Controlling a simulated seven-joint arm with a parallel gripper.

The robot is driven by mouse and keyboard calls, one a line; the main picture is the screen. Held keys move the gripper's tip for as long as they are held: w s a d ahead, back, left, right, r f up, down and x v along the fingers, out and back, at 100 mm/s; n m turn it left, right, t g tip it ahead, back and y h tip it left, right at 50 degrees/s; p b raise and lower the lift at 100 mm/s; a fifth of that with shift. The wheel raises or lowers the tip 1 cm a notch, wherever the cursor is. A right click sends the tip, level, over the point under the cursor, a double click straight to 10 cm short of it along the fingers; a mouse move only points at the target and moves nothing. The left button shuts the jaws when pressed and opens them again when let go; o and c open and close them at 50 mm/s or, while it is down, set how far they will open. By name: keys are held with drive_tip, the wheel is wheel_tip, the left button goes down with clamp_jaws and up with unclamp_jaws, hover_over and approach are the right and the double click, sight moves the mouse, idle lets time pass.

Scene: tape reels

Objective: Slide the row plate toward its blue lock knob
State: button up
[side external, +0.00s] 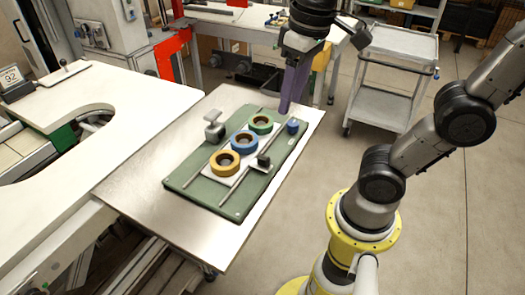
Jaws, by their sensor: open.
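The row plate (215,175) is a pale plate lying between two thin metal rails on a green base board (232,211). It bears a yellow reel (225,162), a blue reel (245,141) and a green reel (261,124) in a line. The blue lock knob (293,126) stands at the board's far right corner, apart from the plate. My gripper (286,106) has purple fingers pointing down and is above and just behind the blue knob, apart from the plate. It is open, with nothing seen between the fingers; the gap is hard to see from this side.
A small dark block (263,159) sits at the plate's right side, by the near rail. A grey metal fixture (214,130) stands at the board's left edge. The metal table (140,180) is clear to the left. A grey cart (395,75) stands behind.

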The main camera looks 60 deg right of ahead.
drive_tip(key=g, duration=0.1)
hover_over(263, 156)
drive_tip(key=shift+n+g, duration=0.3)
drive_tip(key=shift+n, duration=0.1)
wheel_tip(263, 156, down, 14)
drive_tip(key=shift+f, duration=0.1)
clamp_jaws()
idle(1.4)
